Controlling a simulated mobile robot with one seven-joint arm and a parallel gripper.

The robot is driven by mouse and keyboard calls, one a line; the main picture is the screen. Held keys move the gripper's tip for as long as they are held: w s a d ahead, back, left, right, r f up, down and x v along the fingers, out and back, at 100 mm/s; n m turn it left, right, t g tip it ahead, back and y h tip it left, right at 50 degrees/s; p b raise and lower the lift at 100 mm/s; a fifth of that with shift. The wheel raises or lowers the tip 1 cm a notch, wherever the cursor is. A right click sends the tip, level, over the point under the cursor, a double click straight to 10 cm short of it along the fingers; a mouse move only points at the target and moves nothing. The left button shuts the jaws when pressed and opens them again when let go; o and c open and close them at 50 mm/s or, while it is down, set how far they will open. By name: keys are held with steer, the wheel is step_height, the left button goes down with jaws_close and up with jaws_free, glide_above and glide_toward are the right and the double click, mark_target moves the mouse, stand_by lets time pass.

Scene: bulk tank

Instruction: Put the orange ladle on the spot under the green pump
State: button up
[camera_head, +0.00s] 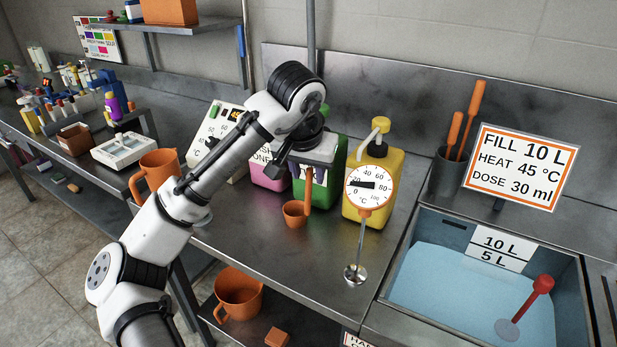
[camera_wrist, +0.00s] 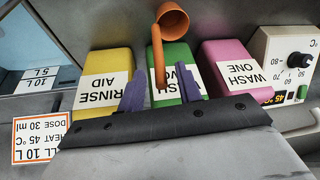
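The orange ladle (camera_head: 295,213) is on or just above the steel counter, in front of the green pump container (camera_head: 326,195), with its handle pointing up. In the wrist view, which is upside down, the ladle (camera_wrist: 172,19) has its cup toward the top, in front of the green container (camera_wrist: 178,55). My gripper (camera_wrist: 160,75) has its two purple fingers apart, with the handle between them and a gap on each side. In the head view my gripper (camera_head: 308,178) is at the handle's upper part.
The yellow container (camera_head: 372,190) and the pink container (camera_head: 268,172) flank the green one. A dial thermometer (camera_head: 369,190) stands in front of the yellow one. A water-filled sink (camera_head: 450,280) lies right; an orange jug (camera_head: 158,168) stands left. The front counter is clear.

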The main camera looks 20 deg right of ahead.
steer(key=v, duration=1)
